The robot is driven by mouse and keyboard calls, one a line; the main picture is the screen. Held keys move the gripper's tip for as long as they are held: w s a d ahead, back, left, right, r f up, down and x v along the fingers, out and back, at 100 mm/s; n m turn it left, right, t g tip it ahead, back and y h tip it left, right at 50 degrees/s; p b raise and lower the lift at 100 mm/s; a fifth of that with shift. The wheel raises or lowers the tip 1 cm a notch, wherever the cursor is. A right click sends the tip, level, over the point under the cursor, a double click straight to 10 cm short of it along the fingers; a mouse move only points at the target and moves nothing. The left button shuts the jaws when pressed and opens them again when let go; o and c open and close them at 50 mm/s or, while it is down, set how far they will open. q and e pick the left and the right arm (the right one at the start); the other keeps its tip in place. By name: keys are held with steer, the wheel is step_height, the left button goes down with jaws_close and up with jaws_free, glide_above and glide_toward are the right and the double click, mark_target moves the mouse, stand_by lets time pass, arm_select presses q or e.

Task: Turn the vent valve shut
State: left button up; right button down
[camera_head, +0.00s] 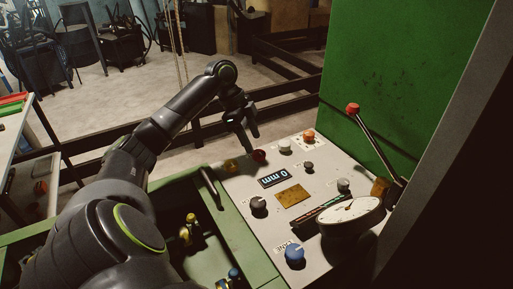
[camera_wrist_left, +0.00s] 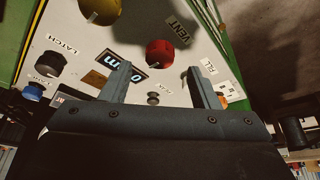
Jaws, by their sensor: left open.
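The vent valve is a round red knob (camera_wrist_left: 160,53) next to a "VENT" label in the left wrist view, with a small pale mark near its lower edge. In the head view the same red knob (camera_head: 259,156) sits at the far left part of the grey control panel (camera_head: 238,182). My left gripper (camera_head: 253,142) is open and empty just above the knob. In the left wrist view its two fingers (camera_wrist_left: 158,78) point toward the panel, with the knob beyond and between the tips. I cannot tell contact. My right gripper is not in view.
A yellow knob (camera_wrist_left: 100,10) sits beside the red one. The panel also carries a "0 mm" display (camera_head: 274,177), a black knob (camera_head: 258,203), a blue knob (camera_head: 294,254), a gauge (camera_head: 352,210) and a red-tipped lever (camera_head: 372,138). A green wall (camera_head: 405,75) rises behind the panel.

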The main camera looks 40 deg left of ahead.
mark_target(257, 152)
arm_select(q)
steer(key=x, duration=0.3)
steer(key=shift+d+f, duration=0.15)
steer(key=shift+f, duration=0.15)
steer(key=shift+w+d+f, duration=0.1)
steer(key=shift+f, duration=0.3)
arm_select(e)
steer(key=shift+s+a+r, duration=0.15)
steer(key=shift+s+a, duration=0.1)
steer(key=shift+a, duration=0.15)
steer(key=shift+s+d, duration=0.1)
